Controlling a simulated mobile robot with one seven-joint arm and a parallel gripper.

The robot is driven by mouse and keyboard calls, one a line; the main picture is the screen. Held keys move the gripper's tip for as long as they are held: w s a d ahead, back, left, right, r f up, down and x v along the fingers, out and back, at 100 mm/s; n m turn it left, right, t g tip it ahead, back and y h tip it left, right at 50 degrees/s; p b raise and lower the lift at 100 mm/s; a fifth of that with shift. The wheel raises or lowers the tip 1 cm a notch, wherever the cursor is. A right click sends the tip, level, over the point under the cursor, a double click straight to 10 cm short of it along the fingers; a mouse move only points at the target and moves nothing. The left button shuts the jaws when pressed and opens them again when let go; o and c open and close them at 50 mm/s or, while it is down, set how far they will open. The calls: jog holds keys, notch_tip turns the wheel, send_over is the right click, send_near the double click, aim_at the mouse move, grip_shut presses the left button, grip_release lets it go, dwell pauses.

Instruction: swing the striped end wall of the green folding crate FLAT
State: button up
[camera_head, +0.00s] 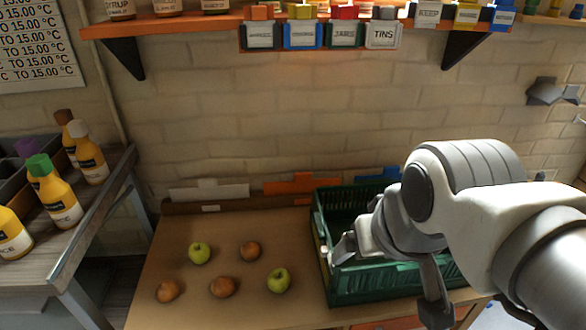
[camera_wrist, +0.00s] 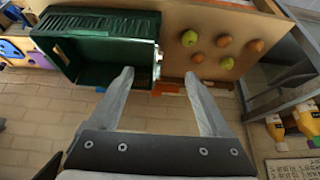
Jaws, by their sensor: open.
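The green folding crate (camera_head: 400,283) stands at the right of the table, its long front wall up; it also shows at the upper left of the wrist view (camera_wrist: 97,20). Its end wall (camera_wrist: 157,55) facing the fruit shows pale marks along its edge in the wrist view; the stripes are too small to make out, and I cannot tell its exact tilt. My gripper (camera_wrist: 159,74) is open and empty. In the wrist view one finger reaches over the crate's inside and the other lies on the fruit side, with the end wall's line between them. My arm hides much of the crate in the head view.
Several fruits, among them a green apple (camera_head: 278,280), lie on the table (camera_head: 190,300) left of the crate. A brick wall with an orange shelf (camera_head: 190,25) of small bins is behind. Bottles (camera_head: 62,203) stand on a side bench at left.

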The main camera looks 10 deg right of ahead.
jog(key=shift+w+r, duration=0.1)
jog(key=shift+c, duration=1.2)
jog(key=shift+w+r, duration=0.15)
jog(key=shift+w, duration=0.15)
jog(key=shift+c, duration=1.2)
jog(key=w, duration=0.2)
jog(key=w+a+r+g+p, duration=0.1)
jog(key=w, duration=0.1)
jog(key=w+g+p, duration=0.1)
jog(key=w, duration=0.2)
jog(key=shift+a+r+h, duration=0.15)
jog(key=shift+r+h, duration=0.2)
jog(key=shift+h, duration=0.05)
grip_shut()
jog(key=w+a+f+g+h+p, duration=0.2)
jog(key=w+a+f, duration=0.35)
jog(key=w, duration=0.35)
jog(key=w+a+f+g+h+p, duration=0.1)
jog(key=w+a+f+g+p, duration=0.2)
jog(key=w+f, duration=0.5)
jog(key=w+d+f+t+b, duration=0.1)
jog(key=d+f+b, duration=0.4)
jog(key=f, duration=0.3)
jog(key=shift+w+d+f, duration=0.3)
jog(key=shift+d+f, duration=0.05)
jog(key=shift+d, duration=0.2)
